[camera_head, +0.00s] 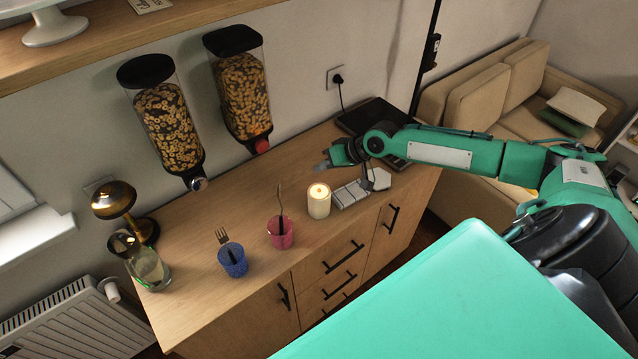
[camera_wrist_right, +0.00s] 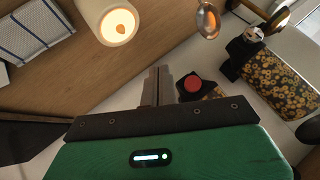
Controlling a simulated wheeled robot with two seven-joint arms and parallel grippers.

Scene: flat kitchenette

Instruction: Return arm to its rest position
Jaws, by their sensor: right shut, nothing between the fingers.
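My right arm reaches in from the right in the head view. Its gripper (camera_head: 322,166) is above the back of the wooden counter, behind the lit candle. In the right wrist view the two fingers of the gripper (camera_wrist_right: 157,82) are together with nothing between them. The gripper touches nothing that I can see. My left gripper is not in view.
Two cereal dispensers (camera_head: 168,125) (camera_head: 243,95) hang on the wall.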

